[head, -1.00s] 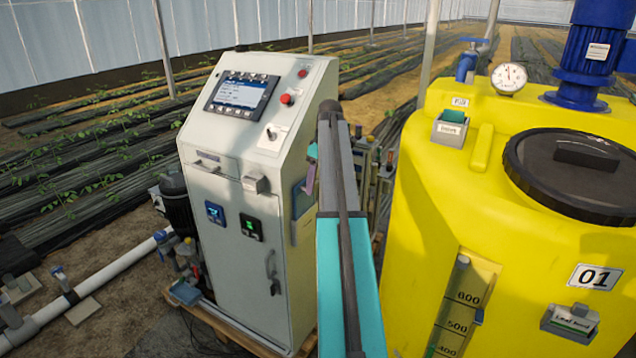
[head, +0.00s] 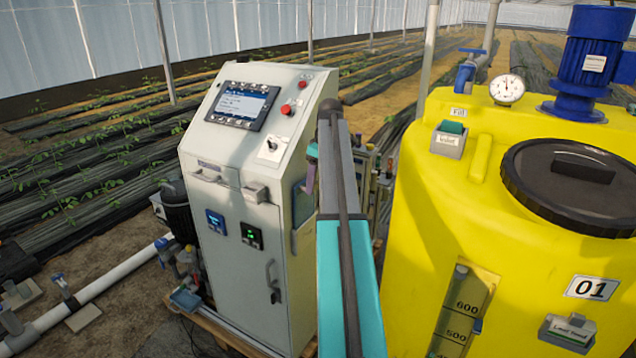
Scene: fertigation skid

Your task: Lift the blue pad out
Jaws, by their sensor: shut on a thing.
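My arm rises through the middle of the head view and hides its own far end, so my gripper's fingers do not show. A small purple piece shows just left of the arm (head: 310,178), near the right side of the grey control cabinet (head: 232,190); I cannot tell whether it is held. A bluish panel or pad (head: 300,203) shows at the cabinet's right side, partly behind my arm. A blue-teal flat piece (head: 186,298) lies low beside the cabinet's left foot. I cannot tell for sure which of these is the blue pad.
The yellow tank (head: 440,210) stands close on the right, with a small holder carrying a teal piece (head: 453,127), a black lid (head: 575,180) and a blue motor (head: 590,60). A white pipe (head: 110,280) and valves lie at the left. Crop rows fill the background.

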